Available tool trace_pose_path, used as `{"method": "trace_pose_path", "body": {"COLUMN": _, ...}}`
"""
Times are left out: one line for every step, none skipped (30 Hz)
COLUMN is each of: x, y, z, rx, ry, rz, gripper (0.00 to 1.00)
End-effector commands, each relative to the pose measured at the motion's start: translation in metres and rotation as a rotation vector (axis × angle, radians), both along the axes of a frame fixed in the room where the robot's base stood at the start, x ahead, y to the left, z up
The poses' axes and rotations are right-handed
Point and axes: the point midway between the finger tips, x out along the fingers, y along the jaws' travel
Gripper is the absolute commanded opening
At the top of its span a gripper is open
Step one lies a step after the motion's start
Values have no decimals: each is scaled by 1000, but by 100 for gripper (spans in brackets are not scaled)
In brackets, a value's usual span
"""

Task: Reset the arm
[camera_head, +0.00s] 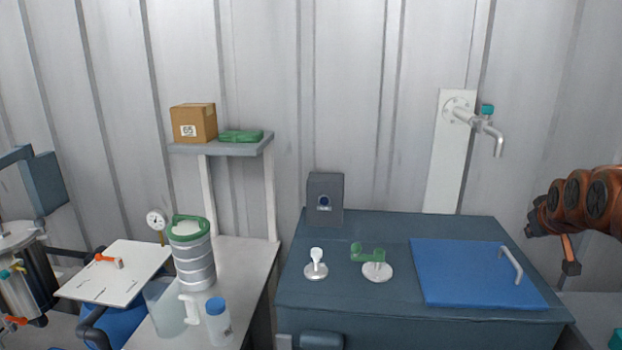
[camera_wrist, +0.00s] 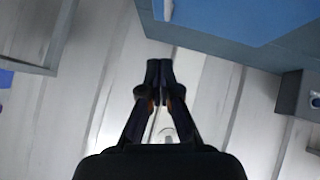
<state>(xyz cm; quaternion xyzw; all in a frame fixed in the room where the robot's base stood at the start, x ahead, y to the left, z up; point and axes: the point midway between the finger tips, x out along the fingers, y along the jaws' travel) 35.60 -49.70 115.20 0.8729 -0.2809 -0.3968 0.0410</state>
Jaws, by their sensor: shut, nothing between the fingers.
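My orange arm (camera_head: 580,200) reaches in from the right edge in the head view, beside the blue-grey cabinet and above its level. In the wrist view my gripper (camera_wrist: 159,70) is shut, its dark fingertips together with nothing between them. It hangs in free space and touches nothing that I can see. The corrugated wall fills most of the wrist view behind it. I cannot make out the fingertips clearly in the head view.
The cabinet (camera_head: 300,294) carries a blue lid (camera_head: 465,275), two small stands and a dark box (camera_head: 325,200). A tap (camera_head: 485,125) juts from the wall near my arm. A white table (camera_head: 245,265) at left holds a steel vessel (camera_head: 193,262) and bottles.

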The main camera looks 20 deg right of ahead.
Motion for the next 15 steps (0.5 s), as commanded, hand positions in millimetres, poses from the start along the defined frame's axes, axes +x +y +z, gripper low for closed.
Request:
{"method": "trace_pose_path", "body": {"x": 1, "y": 1, "z": 0, "rx": 0, "ry": 0, "rz": 1, "gripper": 0}}
{"method": "trace_pose_path", "body": {"x": 2, "y": 3, "z": 0, "rx": 2, "ry": 1, "rz": 4, "gripper": 0}}
{"method": "trace_pose_path", "body": {"x": 5, "y": 7, "z": -1, "rx": 7, "ry": 4, "rz": 11, "gripper": 0}}
{"method": "trace_pose_path", "body": {"x": 8, "y": 12, "z": -2, "rx": 12, "ry": 7, "rz": 19, "gripper": 0}}
{"method": "trace_pose_path", "body": {"x": 12, "y": 20, "z": -3, "rx": 19, "ry": 12, "rz": 30, "gripper": 0}}
{"method": "trace_pose_path", "body": {"x": 19, "y": 32, "z": -5, "rx": 32, "ry": 20, "rz": 46, "gripper": 0}}
{"method": "trace_pose_path", "body": {"x": 25, "y": 44, "z": -7, "rx": 44, "ry": 27, "rz": 61, "gripper": 0}}
{"method": "trace_pose_path", "body": {"x": 31, "y": 57, "z": -10, "rx": 59, "ry": 36, "rz": 78, "gripper": 0}}
{"method": "trace_pose_path", "body": {"x": 39, "y": 78, "z": -13, "rx": 80, "ry": 52, "rz": 103, "gripper": 0}}
{"method": "trace_pose_path", "body": {"x": 44, "y": 95, "z": -16, "rx": 98, "ry": 66, "rz": 123, "gripper": 0}}
{"method": "trace_pose_path", "body": {"x": 49, "y": 113, "z": -19, "rx": 114, "ry": 81, "rz": 143, "gripper": 0}}
{"method": "trace_pose_path", "body": {"x": 55, "y": 137, "z": -25, "rx": 139, "ry": 103, "rz": 170, "gripper": 0}}
{"method": "trace_pose_path", "body": {"x": 58, "y": 155, "z": -30, "rx": 158, "ry": 121, "rz": 189, "gripper": 0}}
{"method": "trace_pose_path", "body": {"x": 60, "y": 173, "z": -34, "rx": 177, "ry": 141, "rz": 207, "gripper": 0}}
{"method": "trace_pose_path", "body": {"x": 60, "y": 197, "z": -40, "rx": 200, "ry": 168, "rz": 229, "gripper": 0}}
